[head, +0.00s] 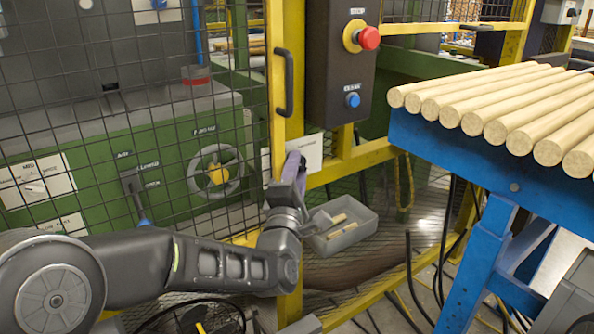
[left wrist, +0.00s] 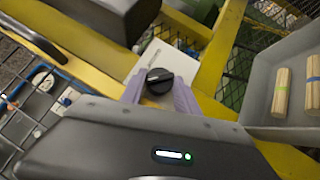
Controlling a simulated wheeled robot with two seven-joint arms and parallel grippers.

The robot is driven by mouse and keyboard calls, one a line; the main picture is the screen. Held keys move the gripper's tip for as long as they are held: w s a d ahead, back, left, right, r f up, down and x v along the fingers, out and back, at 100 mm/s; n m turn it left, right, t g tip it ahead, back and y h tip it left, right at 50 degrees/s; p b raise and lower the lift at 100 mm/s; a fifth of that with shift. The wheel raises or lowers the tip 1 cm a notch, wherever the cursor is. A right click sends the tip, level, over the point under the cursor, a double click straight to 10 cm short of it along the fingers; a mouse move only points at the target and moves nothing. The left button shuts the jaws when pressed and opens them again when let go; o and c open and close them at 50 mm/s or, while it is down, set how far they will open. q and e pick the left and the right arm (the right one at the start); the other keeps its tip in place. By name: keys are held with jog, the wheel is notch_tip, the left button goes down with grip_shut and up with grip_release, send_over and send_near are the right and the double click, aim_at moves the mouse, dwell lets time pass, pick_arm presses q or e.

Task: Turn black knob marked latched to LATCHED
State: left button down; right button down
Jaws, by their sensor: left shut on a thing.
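The black knob (left wrist: 158,80) sits on a white plate (left wrist: 146,62) fixed to the yellow frame. In the left wrist view its grip bar runs roughly sideways. The plate's print is too small to read, so I cannot tell which mark the knob points to. My left gripper (head: 291,168), with purple fingers, is at the yellow post. In the left wrist view its fingers (left wrist: 159,93) are on either side of the knob, shut on it. In the head view the white plate (head: 309,153) shows beside the gripper, and the knob is hidden. My right gripper is not in view.
A dark control box with a red button (head: 368,38) and a blue button (head: 352,100) hangs above. A black handle (head: 283,82) is on the mesh door. A grey bin (head: 365,229) holds wooden pieces. A blue stand (head: 430,139) carries several dowels at right.

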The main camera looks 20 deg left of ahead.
pick_arm(q)
jog(key=shift+r+m+g+h+p, duration=0.25)
jog(key=shift+m+g+p, duration=1)
jog(key=shift+p, duration=1.55)
jog(key=shift+r+m+g+h+p, duration=0.25)
jog(key=shift+m+g+p, duration=1)
jog(key=shift+p, duration=1.55)
jog(key=shift+f, duration=0.1)
jog(key=c, duration=1.2)
grip_release()
jog(key=shift+s, duration=0.15)
jog(key=v, duration=0.7)
jog(key=shift+s+d, duration=0.1)
jog(key=shift+s, duration=0.2)
